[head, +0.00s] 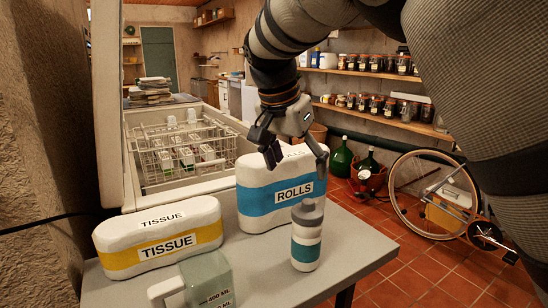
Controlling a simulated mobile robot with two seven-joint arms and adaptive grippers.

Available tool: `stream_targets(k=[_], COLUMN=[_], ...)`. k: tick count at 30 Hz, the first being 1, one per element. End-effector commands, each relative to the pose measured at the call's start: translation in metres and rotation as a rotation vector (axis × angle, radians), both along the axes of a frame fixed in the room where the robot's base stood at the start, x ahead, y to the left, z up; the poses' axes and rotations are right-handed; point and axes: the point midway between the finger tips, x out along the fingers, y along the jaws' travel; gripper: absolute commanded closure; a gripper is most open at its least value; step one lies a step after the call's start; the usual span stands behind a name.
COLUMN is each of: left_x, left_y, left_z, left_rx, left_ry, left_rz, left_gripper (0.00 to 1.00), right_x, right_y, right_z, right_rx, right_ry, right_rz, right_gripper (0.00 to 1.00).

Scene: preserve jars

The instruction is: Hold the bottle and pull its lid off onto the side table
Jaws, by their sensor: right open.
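The bottle (306,250) stands upright on the grey table (250,270), white with a teal band. Its grey lid (308,211) is on top. My right gripper (297,163) hangs above and slightly behind the bottle, in front of the rolls pack. Its fingers are spread, pointing down, with nothing between them. It appears clear of the lid. My left gripper is not in view. I cannot tell whether this grey table is the side table.
The blue-banded rolls pack (262,200) stands just behind the bottle. The yellow-banded tissue pack (160,240) and a measuring jug (207,280) are to the left. An open white chest with a wire basket (185,155) stands behind. The table right of the bottle is clear.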

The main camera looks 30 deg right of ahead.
Motion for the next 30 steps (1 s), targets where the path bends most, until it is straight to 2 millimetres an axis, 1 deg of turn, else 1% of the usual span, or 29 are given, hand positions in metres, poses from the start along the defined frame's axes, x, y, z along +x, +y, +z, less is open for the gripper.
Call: stream_targets(k=[6,9,12,15,18,25,26,27,29,30], left_x=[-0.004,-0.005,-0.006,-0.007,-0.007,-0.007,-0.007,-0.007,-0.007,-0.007], left_y=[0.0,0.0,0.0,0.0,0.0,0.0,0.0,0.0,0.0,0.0], left_z=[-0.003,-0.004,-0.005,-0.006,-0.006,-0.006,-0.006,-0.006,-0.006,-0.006], left_rx=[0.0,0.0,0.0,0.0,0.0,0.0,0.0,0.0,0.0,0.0], left_ry=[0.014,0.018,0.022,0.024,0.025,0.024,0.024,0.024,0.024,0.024], left_rz=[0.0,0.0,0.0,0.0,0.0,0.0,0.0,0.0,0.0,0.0], left_gripper=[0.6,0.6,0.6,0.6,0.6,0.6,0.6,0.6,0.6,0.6], right_x=[0.007,0.012,0.014,0.017,0.018,0.018,0.018,0.018,0.018,0.018], right_y=[-0.017,-0.025,-0.032,-0.036,-0.038,-0.039,-0.039,-0.038,-0.038,-0.038], right_z=[-0.05,-0.072,-0.089,-0.1,-0.105,-0.105,-0.105,-0.105,-0.105,-0.105], right_rx=[0.003,0.002,0.003,0.001,0.002,0.001,0.001,0.001,0.001,0.001], right_ry=[0.009,0.009,0.008,0.004,0.003,0.002,0.002,0.002,0.002,0.002], right_rz=[-0.002,0.0,0.001,0.001,0.001,0.002,0.002,0.002,0.002,0.002], right_gripper=[0.21,0.21,0.21,0.21,0.21,0.21,0.24,0.33,0.46,0.55])
